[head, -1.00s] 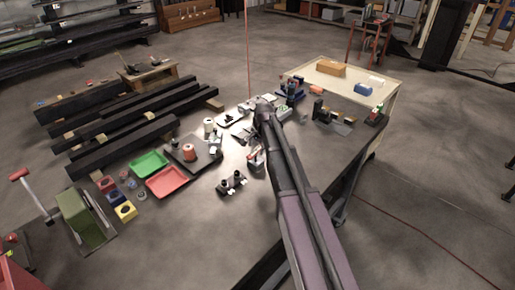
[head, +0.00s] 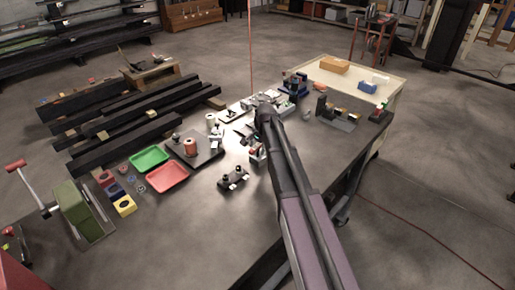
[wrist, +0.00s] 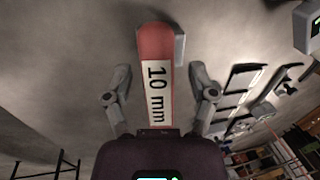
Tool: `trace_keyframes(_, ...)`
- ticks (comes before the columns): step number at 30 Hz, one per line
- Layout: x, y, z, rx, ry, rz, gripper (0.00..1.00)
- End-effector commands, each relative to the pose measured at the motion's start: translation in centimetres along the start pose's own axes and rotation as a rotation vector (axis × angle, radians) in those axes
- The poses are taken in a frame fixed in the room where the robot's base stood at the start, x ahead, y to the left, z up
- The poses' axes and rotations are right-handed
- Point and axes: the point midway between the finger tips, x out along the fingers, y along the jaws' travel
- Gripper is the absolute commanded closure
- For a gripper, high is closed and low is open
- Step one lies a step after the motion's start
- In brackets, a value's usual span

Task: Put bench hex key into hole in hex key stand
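In the wrist view, a red piece with a white "10 mm" label (wrist: 157,88) lies between the two fingers of my gripper (wrist: 160,78); it looks like the hex key's sleeve. A short grey bar (wrist: 180,48) shows beside its far end. Bare floor or table shows between the piece and each finger, so the gripper appears open around it, not touching. In the head view, my arm (head: 285,165) reaches over the dark bench (head: 240,225), and its gripper end is mostly hidden. A small red and dark item (head: 256,154) shows beside the arm. I cannot clearly identify the hex key stand.
Left of my arm are a green tray (head: 149,159), a red tray (head: 168,178), a dark plate with a copper-coloured spool (head: 190,147), and a black fixture (head: 233,178). Several devices crowd the bench's back. A cream table (head: 345,72) adjoins at right. The front bench surface is clear.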

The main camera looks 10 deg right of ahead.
Motion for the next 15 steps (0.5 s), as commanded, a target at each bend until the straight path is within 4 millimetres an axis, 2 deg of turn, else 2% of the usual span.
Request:
trace_keyframes(1,0.0,0.01,-0.01,0.0,0.0,0.0,0.46)
trace_keyframes(6,0.0,0.01,-0.01,0.0,0.0,0.0,0.97)
trace_keyframes(7,0.0,0.01,-0.01,0.0,0.0,0.0,1.0)
trace_keyframes(15,-0.17,-0.03,0.0,0.0,0.0,0.0,1.0)
